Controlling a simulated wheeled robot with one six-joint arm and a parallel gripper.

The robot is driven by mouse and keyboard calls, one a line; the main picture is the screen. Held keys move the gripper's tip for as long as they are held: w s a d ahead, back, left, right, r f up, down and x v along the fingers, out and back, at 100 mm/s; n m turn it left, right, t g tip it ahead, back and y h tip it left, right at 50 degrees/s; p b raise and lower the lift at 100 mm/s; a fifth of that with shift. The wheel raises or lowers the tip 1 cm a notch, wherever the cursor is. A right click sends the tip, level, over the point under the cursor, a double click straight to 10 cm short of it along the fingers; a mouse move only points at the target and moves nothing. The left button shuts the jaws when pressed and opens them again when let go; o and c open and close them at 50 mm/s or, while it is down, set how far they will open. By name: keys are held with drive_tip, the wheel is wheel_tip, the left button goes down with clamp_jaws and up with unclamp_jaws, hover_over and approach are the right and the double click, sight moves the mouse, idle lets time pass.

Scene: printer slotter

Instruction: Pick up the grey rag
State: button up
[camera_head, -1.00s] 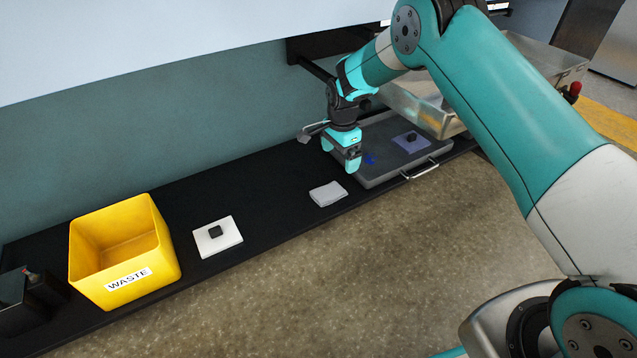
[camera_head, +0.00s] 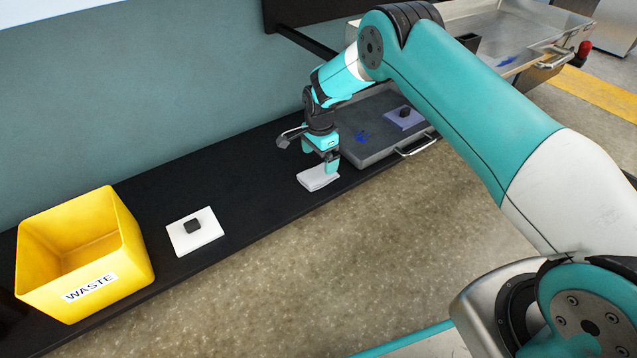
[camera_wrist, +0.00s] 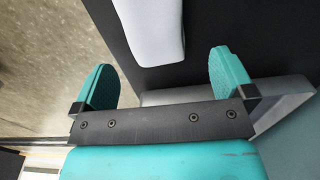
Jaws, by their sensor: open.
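The grey rag (camera_head: 316,180) is a folded light grey cloth lying on the black bench near its front edge. My gripper (camera_head: 323,160) is low at the rag's far side, pointing down, and covers part of it. In the wrist view the rag (camera_wrist: 150,28) shows at the top, between and beyond the two teal fingers of my gripper (camera_wrist: 164,78). The fingers are wide apart with nothing between them. Whether a fingertip touches the rag I cannot tell.
A grey tray (camera_head: 352,158) with a handle, a blue stain and a lilac cloth with a black grip (camera_head: 404,113) lies right of the rag. A white pad with a black grip (camera_head: 207,241) and a yellow WASTE bin (camera_head: 120,285) stand left. Bare bench lies between pad and rag.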

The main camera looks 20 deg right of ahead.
sight(320, 172)
drive_tip(key=f+b, duration=0.1)
drive_tip(key=f, duration=0.1)
drive_tip(key=f+b, duration=0.1)
drive_tip(key=b, duration=0.1)
drive_tip(key=f+b, duration=0.2)
drive_tip(key=shift+s+f, duration=0.25)
drive_tip(key=shift+f, duration=0.05)
drive_tip(key=shift+r, duration=0.15)
drive_tip(key=shift+c, duration=0.2)
drive_tip(key=c, duration=0.9)
